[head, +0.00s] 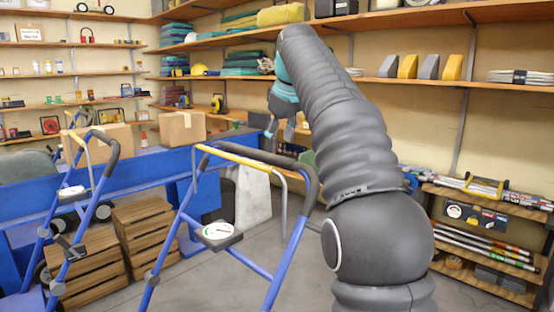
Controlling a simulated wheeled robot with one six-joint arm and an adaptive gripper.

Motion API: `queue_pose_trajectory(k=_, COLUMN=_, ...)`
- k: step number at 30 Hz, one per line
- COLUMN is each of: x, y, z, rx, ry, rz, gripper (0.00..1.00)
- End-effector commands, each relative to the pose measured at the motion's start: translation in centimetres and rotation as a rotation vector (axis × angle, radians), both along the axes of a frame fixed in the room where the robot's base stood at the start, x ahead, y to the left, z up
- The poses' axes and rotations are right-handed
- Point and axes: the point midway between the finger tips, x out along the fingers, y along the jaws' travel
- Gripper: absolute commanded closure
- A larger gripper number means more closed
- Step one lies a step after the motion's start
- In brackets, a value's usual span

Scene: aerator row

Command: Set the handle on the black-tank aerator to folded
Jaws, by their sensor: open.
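Two blue tube handles with dark grips stand in the head view. The nearer handle (285,245) is in the middle, upright, with a yellow bar (235,157) and a round gauge (218,231). The other handle (52,222) is at the left, also upright, with its own gauge (72,192). My gripper (279,133) is open and appears empty, raised beyond the middle handle's top. My arm covers part of the right side.
A blue bench (130,172) with cardboard boxes (182,128) runs behind the handles. Wooden crates (150,232) stand on the floor between them. Loaded wall shelves (420,83) line the back, and a low rack (485,238) stands at the right. Some floor (240,280) is clear.

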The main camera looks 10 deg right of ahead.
Motion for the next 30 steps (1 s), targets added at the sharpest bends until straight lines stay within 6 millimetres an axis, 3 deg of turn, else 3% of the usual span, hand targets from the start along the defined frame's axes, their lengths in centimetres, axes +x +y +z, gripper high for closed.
queue_pose_trajectory(k=3, x=0.9, y=0.2, z=-2.3, rx=0.000, ry=0.002, rz=0.000, gripper=0.44)
queue_pose_trajectory(k=9, x=1.9, y=0.3, z=-4.4, rx=0.000, ry=0.001, rz=0.000, gripper=0.44)
queue_pose_trajectory(k=22, x=2.3, y=0.4, z=-5.1, rx=0.000, ry=0.000, rz=0.000, gripper=0.44)
queue_pose_trajectory(k=23, x=2.3, y=0.4, z=-5.1, rx=0.000, ry=0.000, rz=0.000, gripper=0.47)
queue_pose_trajectory(k=27, x=2.3, y=0.4, z=-5.1, rx=0.000, ry=0.000, rz=0.000, gripper=0.82)
queue_pose_trajectory(k=30, x=2.3, y=0.4, z=-5.1, rx=0.000, ry=0.000, rz=0.000, gripper=1.00)
